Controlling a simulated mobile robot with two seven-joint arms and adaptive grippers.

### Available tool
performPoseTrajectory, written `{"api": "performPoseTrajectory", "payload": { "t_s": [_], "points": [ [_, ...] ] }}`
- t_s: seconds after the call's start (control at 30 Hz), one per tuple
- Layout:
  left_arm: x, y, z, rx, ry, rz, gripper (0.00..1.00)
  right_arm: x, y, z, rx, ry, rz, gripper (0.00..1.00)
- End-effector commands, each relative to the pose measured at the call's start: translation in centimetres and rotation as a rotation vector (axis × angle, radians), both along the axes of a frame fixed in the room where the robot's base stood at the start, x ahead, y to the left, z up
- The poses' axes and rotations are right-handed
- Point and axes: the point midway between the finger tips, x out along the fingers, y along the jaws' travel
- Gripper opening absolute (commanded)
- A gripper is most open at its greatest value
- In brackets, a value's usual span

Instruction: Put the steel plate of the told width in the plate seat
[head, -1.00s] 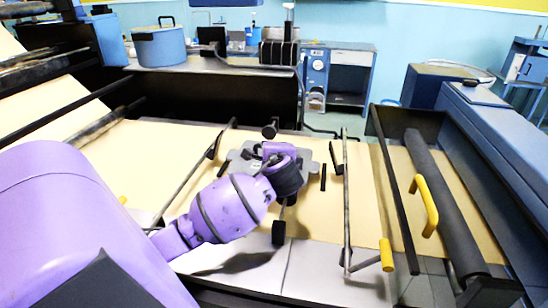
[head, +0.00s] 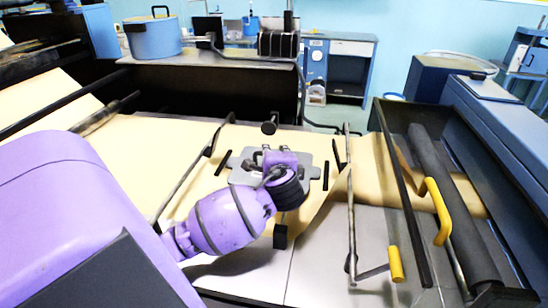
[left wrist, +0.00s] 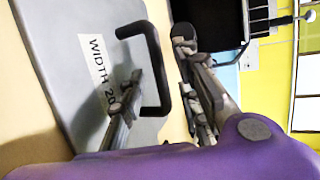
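A grey steel plate (head: 310,160) with a black handle lies over the kraft paper in the middle of the bench, between two short black strips (head: 223,162). In the left wrist view the plate (left wrist: 60,40) bears a white label reading "WIDTH 20", its end hidden by a finger. My left gripper (head: 275,172) is over the plate and hides part of it. In the left wrist view its fingers (left wrist: 160,75) are spread, with the black handle (left wrist: 155,65) between them; I cannot tell whether they touch it. My right gripper is not in view.
The kraft paper (head: 375,175) is lifted and creased at the right, baring the grey bench top (head: 320,255). A crank with a yellow grip (head: 396,264) and a trough with a dark roller (head: 450,200) and yellow handle (head: 438,210) stand right. A blue pot (head: 153,38) stands behind.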

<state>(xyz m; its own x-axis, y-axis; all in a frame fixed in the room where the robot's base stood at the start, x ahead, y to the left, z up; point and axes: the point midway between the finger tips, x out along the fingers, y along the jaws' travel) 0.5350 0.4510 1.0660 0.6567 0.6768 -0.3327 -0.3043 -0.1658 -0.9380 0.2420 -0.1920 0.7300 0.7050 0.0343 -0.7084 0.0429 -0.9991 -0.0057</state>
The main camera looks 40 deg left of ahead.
Motion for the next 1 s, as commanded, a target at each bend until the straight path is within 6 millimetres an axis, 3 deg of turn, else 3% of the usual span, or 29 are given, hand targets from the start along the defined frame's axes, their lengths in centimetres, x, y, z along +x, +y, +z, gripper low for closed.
{"api": "performPoseTrajectory", "payload": {
  "t_s": [0.27, 0.7, 1.0],
  "points": [
    [-0.6, -0.8, 0.3, -0.001, -0.002, -0.002, 0.3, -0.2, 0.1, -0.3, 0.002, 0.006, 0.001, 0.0],
    [-6.3, -6.6, 3.2, -0.003, -0.003, -0.003, 0.3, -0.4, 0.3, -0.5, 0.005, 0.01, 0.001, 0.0],
    [-7.9, -8.1, 4.0, -0.001, -0.001, -0.001, 0.3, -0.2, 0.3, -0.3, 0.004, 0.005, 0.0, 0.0]
  ]
}}
